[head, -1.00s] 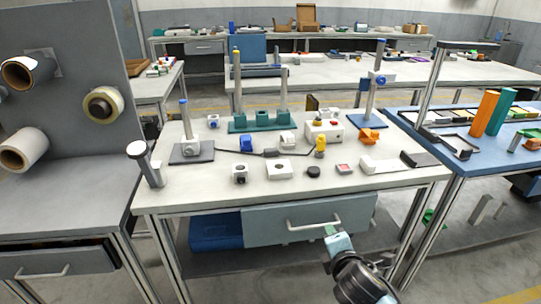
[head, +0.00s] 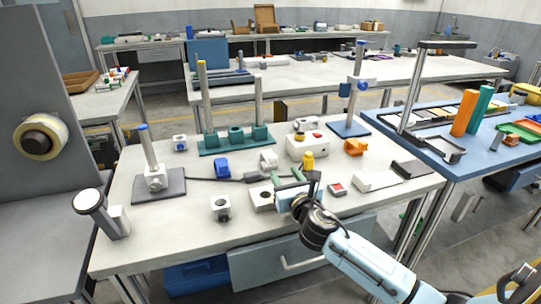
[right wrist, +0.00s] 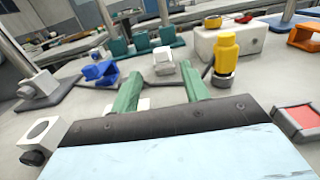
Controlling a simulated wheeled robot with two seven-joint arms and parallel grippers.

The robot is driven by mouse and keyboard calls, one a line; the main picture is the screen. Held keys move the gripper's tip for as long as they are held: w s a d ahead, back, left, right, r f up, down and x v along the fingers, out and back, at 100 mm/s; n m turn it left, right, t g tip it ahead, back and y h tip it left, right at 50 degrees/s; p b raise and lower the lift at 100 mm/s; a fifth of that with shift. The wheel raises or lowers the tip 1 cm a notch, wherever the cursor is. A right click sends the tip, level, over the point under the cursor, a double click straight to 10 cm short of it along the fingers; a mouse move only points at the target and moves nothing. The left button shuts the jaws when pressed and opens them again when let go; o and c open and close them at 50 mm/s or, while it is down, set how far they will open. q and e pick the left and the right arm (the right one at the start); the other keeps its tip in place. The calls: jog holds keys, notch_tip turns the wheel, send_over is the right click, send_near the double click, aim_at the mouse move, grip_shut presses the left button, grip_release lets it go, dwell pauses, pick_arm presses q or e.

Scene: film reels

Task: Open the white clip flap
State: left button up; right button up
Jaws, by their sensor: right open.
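A small white clip (head: 268,160) stands on the white table, in front of the green base. It also shows in the right wrist view (right wrist: 163,62), just beyond my fingertips. Its flap is too small to tell whether it is up or down. My right gripper (head: 286,176) is over the table, just in front of the clip. Its two green fingers are apart with nothing seen held between them, and they point toward the clip in the right wrist view (right wrist: 159,76).
A yellow-capped bottle (head: 308,160) stands close to the right of my fingers. A blue clip (head: 222,168) is to the left and an orange clip (head: 354,147) to the right. A white block with a hole (head: 261,198) lies beside my gripper. A green base (head: 210,144) with posts stands behind.

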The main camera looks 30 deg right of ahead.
aim_at(274, 158)
jog(key=b+x, duration=0.2)
jog(key=x, duration=0.7)
jog(key=shift+f, duration=0.1)
pick_arm(q)
jog(key=w+d+r, duration=0.2)
jog(key=w+r, duration=0.2)
jog(key=r, duration=0.2)
jog(key=shift+w+b, duration=0.15)
jog(key=shift+b, duration=0.2)
pick_arm(e)
jog(key=shift+x, duration=0.95)
pick_arm(q)
jog(key=shift+d, duration=0.1)
pick_arm(e)
grip_shut()
